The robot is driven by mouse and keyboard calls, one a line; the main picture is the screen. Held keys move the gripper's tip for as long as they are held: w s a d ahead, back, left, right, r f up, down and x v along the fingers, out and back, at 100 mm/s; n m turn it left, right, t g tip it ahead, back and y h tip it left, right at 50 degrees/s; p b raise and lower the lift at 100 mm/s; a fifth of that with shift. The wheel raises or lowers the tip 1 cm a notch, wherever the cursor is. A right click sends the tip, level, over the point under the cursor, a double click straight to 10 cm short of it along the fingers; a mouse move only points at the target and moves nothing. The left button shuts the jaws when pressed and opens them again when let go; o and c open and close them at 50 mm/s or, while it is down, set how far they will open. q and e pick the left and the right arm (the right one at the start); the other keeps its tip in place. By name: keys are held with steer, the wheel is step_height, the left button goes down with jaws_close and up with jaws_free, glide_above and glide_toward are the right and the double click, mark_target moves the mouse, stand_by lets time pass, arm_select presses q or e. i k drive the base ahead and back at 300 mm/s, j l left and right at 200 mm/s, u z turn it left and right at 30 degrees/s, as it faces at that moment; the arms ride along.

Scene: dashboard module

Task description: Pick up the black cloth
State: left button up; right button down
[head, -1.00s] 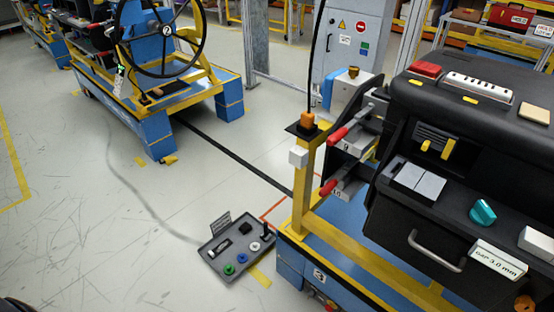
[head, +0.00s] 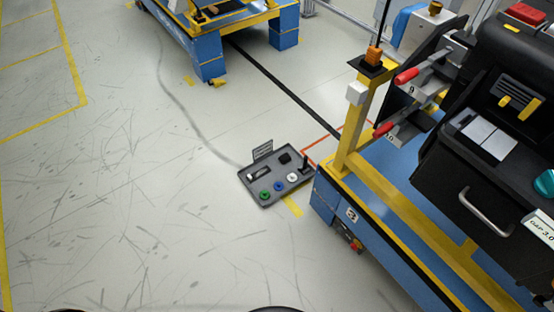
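I cannot make out a black cloth for sure in the head view. A small black item (head: 284,158) lies in the grey tray on the floor, but it is too small to tell what it is. Neither of my grippers shows. Dark rounded shapes at the bottom edge are cut off, and I cannot tell what they are.
The grey tray (head: 267,200) with coloured knobs lies beside the blue and yellow stand (head: 387,250). The stand carries the black dashboard module (head: 440,180). Another blue and yellow stand (head: 209,52) is at the top. The floor (head: 130,200) at left is clear.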

mark_target(285, 158)
steer(key=i+j+z, duration=0.1)
steer(key=z, duration=0.3)
steer(key=i+j+z, duration=0.1)
steer(key=j+z, duration=0.15)
steer(key=z, duration=0.2)
steer(key=j+z, duration=0.25)
steer(key=z, duration=0.15)
steer(key=i+j+z, duration=0.1)
steer(key=j+z, duration=0.15)
steer(key=z, duration=0.2)
